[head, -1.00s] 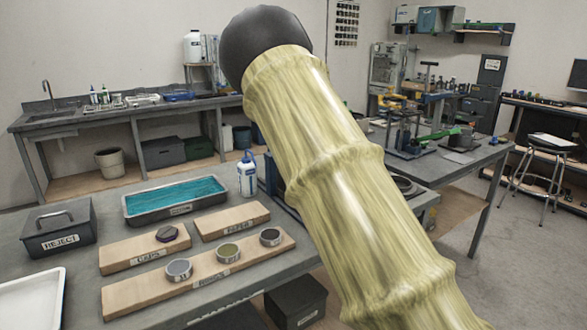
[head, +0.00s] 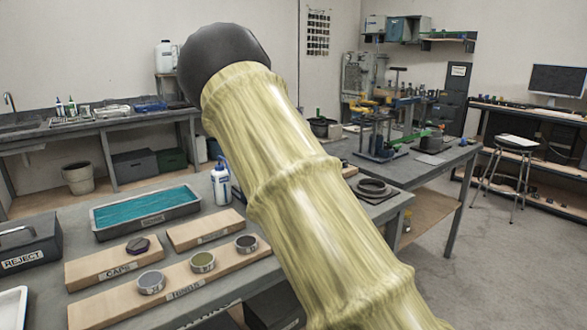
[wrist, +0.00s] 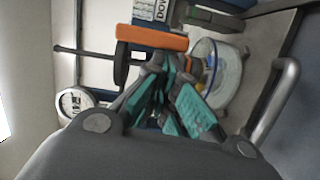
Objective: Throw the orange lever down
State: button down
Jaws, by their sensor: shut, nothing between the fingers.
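The orange lever (wrist: 152,39) shows in the wrist view as a flat orange bar, beside a black T-shaped part (wrist: 121,64). A partly cut-off label with "DOW" (wrist: 150,9) is just above it. My gripper (wrist: 170,88) has teal finger pads and is shut and empty. Its fingertips are just below the orange bar in the picture; I cannot tell whether they touch it. In the head view my arm covers the middle, the gripper is not visible, and I cannot make out the lever.
The wrist view also shows a round gauge (wrist: 76,102) and a curved grey handle (wrist: 276,100). In the head view, a bench holds a teal-filled tray (head: 146,221), a reject box (head: 28,243) and wooden boards (head: 180,284). Open floor lies right, near a stool (head: 515,143).

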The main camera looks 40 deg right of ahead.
jog(key=shift+a, duration=0.15)
jog(key=s+a+b, duration=0.1)
jog(key=s+a, duration=0.4)
jog(key=s, duration=0.5)
jog(key=shift+a, duration=0.35)
